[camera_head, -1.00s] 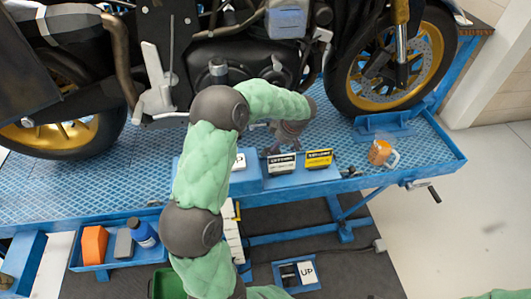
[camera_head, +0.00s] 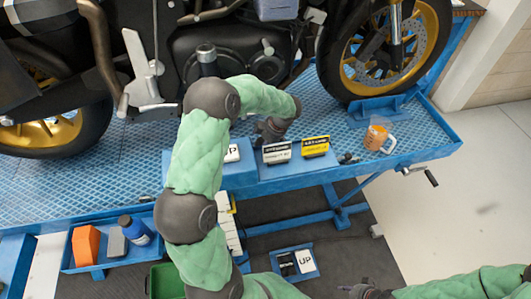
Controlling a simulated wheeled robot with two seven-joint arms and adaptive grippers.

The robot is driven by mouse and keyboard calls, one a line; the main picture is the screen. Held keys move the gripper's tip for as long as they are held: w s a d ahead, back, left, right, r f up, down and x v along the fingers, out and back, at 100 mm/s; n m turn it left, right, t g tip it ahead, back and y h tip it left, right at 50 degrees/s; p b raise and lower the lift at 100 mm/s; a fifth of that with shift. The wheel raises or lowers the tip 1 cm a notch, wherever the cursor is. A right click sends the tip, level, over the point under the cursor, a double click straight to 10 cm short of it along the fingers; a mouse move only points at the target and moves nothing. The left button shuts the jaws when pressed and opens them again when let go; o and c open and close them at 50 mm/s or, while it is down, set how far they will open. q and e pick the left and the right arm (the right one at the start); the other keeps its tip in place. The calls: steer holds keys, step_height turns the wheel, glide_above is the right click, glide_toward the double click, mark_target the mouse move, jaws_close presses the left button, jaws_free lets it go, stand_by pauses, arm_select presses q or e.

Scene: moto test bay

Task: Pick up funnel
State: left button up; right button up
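I cannot make out a clear funnel shape. A small orange item with a pale handle (camera_head: 378,137) stands on the right end of the blue platform; I cannot tell whether it is a funnel or a jug. My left gripper (camera_head: 268,132) is over the platform beside the small signs, left of the orange item and apart from it. Its fingers are small and dark, and their opening is unclear. My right gripper (camera_head: 362,290) is at the bottom edge, partly cut off, low in front of the platform; its fingers are unclear too.
A motorcycle (camera_head: 220,50) stands on the blue platform (camera_head: 430,140). A blue tray (camera_head: 88,270) at lower left holds an orange block (camera_head: 86,246), a grey block (camera_head: 116,243) and a blue bottle (camera_head: 135,230).

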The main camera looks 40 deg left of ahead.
arm_select(q)
steer(key=c, duration=1.1)
steer(key=shift+r, duration=0.15)
steer(key=shift+r+p, duration=3.65)
steer(key=shift+r, duration=7.75)
